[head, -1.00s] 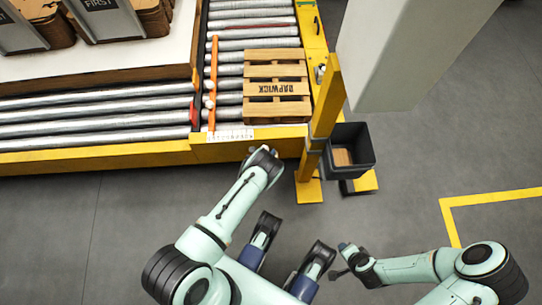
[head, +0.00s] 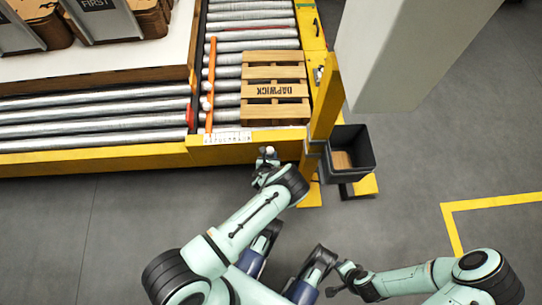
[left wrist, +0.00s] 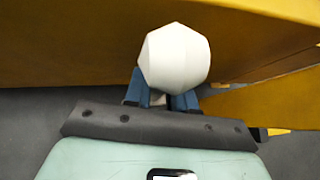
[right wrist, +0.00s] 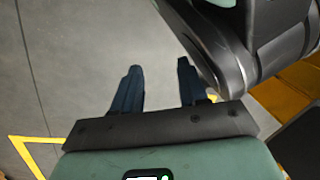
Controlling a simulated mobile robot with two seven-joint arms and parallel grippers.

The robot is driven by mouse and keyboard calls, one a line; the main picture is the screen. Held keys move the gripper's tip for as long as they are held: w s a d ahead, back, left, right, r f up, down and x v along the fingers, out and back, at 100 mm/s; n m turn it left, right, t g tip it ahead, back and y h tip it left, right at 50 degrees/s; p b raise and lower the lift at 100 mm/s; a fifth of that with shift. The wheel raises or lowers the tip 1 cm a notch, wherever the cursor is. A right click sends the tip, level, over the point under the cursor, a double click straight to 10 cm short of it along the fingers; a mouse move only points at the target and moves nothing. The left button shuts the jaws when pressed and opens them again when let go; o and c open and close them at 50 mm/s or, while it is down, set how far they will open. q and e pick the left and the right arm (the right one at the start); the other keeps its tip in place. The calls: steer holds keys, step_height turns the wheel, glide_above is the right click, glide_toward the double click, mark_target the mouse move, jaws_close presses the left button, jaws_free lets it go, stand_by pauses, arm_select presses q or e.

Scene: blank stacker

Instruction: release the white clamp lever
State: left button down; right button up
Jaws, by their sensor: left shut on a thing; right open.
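A white faceted knob (left wrist: 174,58), which looks like the end of the white clamp lever, fills the middle of the left wrist view. My left gripper (left wrist: 162,98) is shut on it, with blue fingers on both sides below the knob. The rest of the lever is hidden behind the knob. In the head view my left gripper (head: 267,158) is at the front yellow edge of the conveyor, below the wooden pallet (head: 275,91). My right gripper (right wrist: 160,70) is open and empty over the grey floor, away from the conveyor.
An orange bar (head: 211,75) stands across the rollers left of the pallet. A yellow post (head: 326,100) and a dark bin (head: 363,142) stand right of my left gripper, near a pale column (head: 400,50).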

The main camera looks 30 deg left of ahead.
arm_select(q)
steer(key=c, duration=1)
jaws_free()
steer(key=shift+w+d, duration=0.1)
steer(key=shift+w, duration=0.05)
steer(key=shift+c, duration=0.2)
steer(key=p+v, duration=0.5)
steer(key=v, duration=0.8)
steer(key=shift+s+r, duration=0.15)
steer(key=shift+s, duration=0.05)
arm_select(e)
step_height(320, 180, up, 7)
steer(key=w+a+t, duration=0.1)
steer(key=w+a, duration=0.1)
steer(key=shift+a+y, duration=0.3)
